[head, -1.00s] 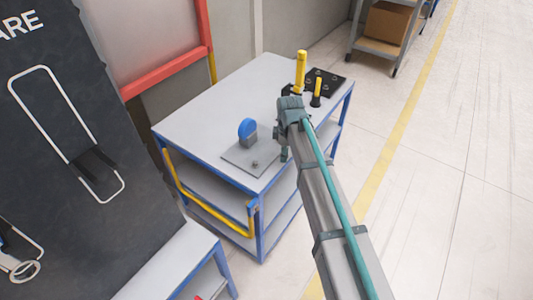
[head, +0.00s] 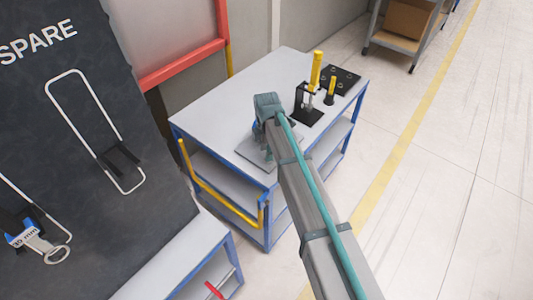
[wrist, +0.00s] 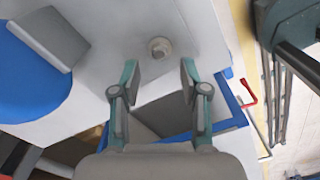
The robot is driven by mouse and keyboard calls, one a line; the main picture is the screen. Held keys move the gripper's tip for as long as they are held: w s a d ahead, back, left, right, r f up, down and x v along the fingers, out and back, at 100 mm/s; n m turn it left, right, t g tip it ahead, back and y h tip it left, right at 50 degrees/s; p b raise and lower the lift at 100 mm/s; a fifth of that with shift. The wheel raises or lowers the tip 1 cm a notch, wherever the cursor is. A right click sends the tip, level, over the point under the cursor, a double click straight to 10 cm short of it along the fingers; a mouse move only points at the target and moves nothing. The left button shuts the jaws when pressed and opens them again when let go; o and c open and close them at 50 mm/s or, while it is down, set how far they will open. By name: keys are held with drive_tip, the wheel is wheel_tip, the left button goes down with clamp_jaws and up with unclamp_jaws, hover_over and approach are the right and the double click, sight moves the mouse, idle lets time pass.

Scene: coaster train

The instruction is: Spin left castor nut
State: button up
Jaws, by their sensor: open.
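A small metal nut (wrist: 160,47) stands on the light grey plate (wrist: 110,45) in the wrist view. My gripper (wrist: 159,73) is open, its two teal fingers apart, with nothing between them. The nut shows just beyond the fingertips, roughly centred between them and apart from both. A blue castor wheel (wrist: 28,85) with a grey bracket (wrist: 50,38) is to the left of the nut. In the head view, my arm reaches over the plate (head: 248,152) on the workbench and hides the nut and most of the castor.
The blue-framed workbench (head: 215,115) has a yellow handle (head: 215,195) on its near side. A black toggle clamp (head: 306,112) with a yellow lever and a black plate (head: 345,78) stand farther back. A dark spare-parts board (head: 150,215) is at left. The bench's back left is clear.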

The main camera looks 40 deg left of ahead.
drive_tip(key=shift+f+p, duration=0.3)
drive_tip(key=shift+f, duration=1.25)
clamp_jaws()
